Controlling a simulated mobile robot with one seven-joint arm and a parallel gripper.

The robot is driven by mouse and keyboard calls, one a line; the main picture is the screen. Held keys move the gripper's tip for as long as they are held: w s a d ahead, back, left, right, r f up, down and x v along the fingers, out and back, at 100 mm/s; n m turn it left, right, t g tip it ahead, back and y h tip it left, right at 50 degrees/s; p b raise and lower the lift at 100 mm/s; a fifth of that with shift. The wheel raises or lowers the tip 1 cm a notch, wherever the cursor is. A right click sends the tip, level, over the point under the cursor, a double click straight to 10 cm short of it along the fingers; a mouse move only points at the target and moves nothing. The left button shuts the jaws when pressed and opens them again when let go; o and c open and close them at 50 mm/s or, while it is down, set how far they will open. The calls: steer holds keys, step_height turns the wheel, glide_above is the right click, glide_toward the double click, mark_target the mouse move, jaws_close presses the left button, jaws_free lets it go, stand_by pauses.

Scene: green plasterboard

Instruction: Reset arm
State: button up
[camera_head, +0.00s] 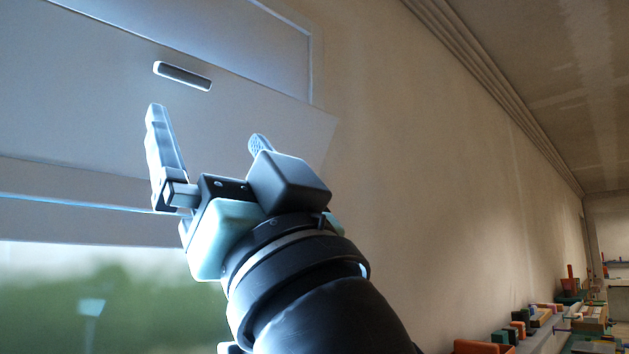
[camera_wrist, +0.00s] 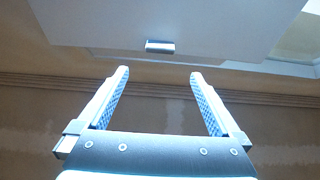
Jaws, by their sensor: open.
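My gripper (camera_head: 208,130) is raised in the head view, with its two fingers spread wide apart and nothing between them. In the wrist view my gripper (camera_wrist: 160,78) is also open and empty, with blue textured pads on the inner finger faces. Ahead of it is a pale flat panel (camera_head: 60,110) with a small bar-shaped handle (camera_head: 182,76). The handle (camera_wrist: 160,46) also shows in the wrist view, beyond and between the fingertips. A gap shows between the fingertips and the handle there. My arm rises from the bottom of the head view.
A plain beige wall (camera_head: 420,180) runs along the right of my arm. A window (camera_head: 100,300) with a blurred green view lies below the panel. Several coloured items sit on a surface (camera_head: 545,325) at the lower right. The space right of my gripper looks clear.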

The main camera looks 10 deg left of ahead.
steer(key=shift+w+a, duration=0.15)
steer(key=shift+a, duration=0.1)
steer(key=shift+d, duration=0.1)
steer(key=s+d+f+m+t+h, duration=0.2)
steer(key=d+f+m+t+h, duration=0.8)
steer(key=h, duration=1.1)
steer(key=shift+s+d+f+t+p, duration=0.15)
steer(key=shift+s+d+t+p, duration=0.2)
steer(key=shift+d, duration=0.7)
